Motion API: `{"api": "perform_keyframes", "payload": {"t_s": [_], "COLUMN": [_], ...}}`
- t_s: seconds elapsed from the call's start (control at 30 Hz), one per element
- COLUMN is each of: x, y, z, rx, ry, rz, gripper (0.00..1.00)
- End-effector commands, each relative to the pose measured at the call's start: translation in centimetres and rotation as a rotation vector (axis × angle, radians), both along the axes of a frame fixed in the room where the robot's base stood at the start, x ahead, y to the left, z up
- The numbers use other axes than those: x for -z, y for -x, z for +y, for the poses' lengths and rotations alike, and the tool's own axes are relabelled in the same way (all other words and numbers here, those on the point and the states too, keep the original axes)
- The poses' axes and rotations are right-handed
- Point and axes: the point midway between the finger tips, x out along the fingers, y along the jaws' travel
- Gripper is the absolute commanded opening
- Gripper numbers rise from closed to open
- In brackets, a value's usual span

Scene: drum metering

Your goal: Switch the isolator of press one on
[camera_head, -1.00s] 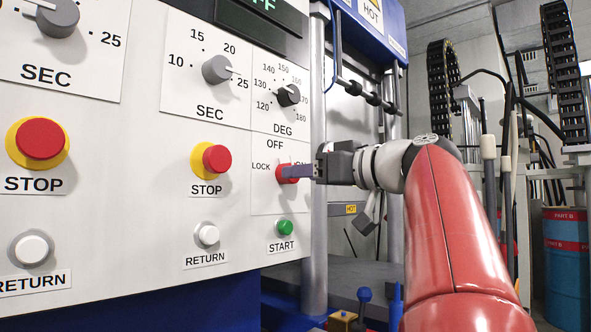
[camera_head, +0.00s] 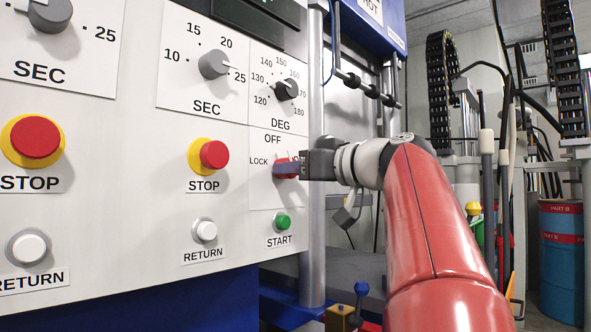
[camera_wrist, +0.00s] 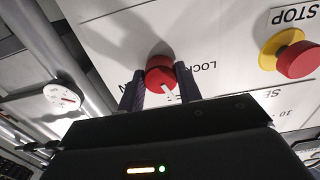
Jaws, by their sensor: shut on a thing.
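The red isolator knob (camera_head: 291,177) is on the panel below the DEG dial, with OFF above it, LOCK to its left and the ON label mostly hidden. My gripper (camera_head: 285,168) reaches it from the right and hides part of it. In the wrist view the knob (camera_wrist: 158,70) sits between the two dark fingers of my gripper (camera_wrist: 160,88), which are shut on it. A white pointer mark on the knob runs toward the bottom of that view, roughly the OFF side.
The green START button (camera_head: 282,222) is just below the isolator. A red STOP button (camera_head: 214,155) and a white RETURN button (camera_head: 205,231) are to the left. The DEG dial (camera_head: 286,90) is above. A metal post (camera_head: 313,240) stands right of the panel.

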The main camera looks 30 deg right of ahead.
Motion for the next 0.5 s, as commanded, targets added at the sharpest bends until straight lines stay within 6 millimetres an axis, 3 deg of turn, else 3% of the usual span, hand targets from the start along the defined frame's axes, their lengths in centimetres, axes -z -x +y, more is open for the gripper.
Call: {"api": "perform_keyframes", "payload": {"t_s": [0.27, 0.5], "x": [0.03, 0.0], "y": [-0.02, -0.02], "z": [0.07, 0.15], "rx": [-0.002, -0.003], "ry": [-0.066, -0.227], "rz": [0.024, 0.081], "gripper": [0.12, 0.12]}}
